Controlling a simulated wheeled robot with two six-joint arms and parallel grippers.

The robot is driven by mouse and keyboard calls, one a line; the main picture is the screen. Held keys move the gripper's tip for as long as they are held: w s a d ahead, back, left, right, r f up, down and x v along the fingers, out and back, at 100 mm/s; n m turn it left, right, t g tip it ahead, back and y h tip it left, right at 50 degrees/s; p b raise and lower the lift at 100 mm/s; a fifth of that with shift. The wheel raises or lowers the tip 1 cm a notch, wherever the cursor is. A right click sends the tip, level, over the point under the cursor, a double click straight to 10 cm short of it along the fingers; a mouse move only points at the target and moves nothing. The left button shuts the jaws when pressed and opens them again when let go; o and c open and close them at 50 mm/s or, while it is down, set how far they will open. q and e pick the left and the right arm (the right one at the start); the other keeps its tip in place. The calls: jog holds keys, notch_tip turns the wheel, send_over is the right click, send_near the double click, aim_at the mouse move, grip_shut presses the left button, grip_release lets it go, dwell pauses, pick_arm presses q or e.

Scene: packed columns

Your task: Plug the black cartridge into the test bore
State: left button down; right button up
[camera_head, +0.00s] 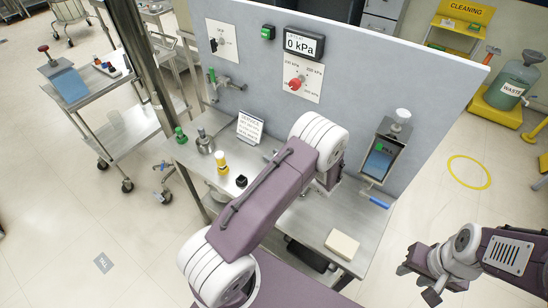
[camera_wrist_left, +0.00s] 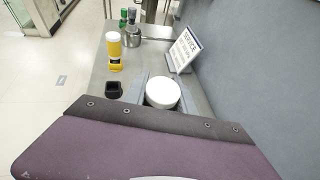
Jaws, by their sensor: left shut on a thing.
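My left gripper (camera_wrist_left: 162,88) is shut on a round white-topped piece (camera_wrist_left: 162,93), with a grey finger on either side of it. Its lower part is hidden, so I cannot tell whether it is the black cartridge. In the head view my purple arm covers most of this gripper and the held piece. A small black square-topped piece (camera_head: 241,181) stands on the steel bench; it also shows in the left wrist view (camera_wrist_left: 113,90), left of the held piece. My right gripper (camera_head: 418,282) is open and empty above the floor. I cannot make out the test bore.
A yellow and white cylinder (camera_head: 221,162) and a green-topped bottle (camera_head: 180,135) stand on the steel bench (camera_head: 312,215). A sign card (camera_head: 250,127) stands near the back panel (camera_head: 400,80), below a gauge reading 0 kPa (camera_head: 299,43). A pale block (camera_head: 342,244) lies at the bench's near end.

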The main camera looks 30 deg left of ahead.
pick_arm(q)
jog(key=shift+f+b, duration=1.7)
jog(key=shift+f, duration=0.05)
dwell(0.3)
jog(key=c, duration=0.9)
grip_release()
jog(key=shift+c, duration=0.2)
jog(key=shift+s+d+r, duration=0.1)
jog(key=shift+d+r, duration=0.05)
jog(key=shift+d, duration=0.2)
jog(key=b+v, duration=0.1)
jog(key=v, duration=0.7)
jog(key=shift+b, duration=0.4)
jog(key=shift+s+d+r, duration=0.1)
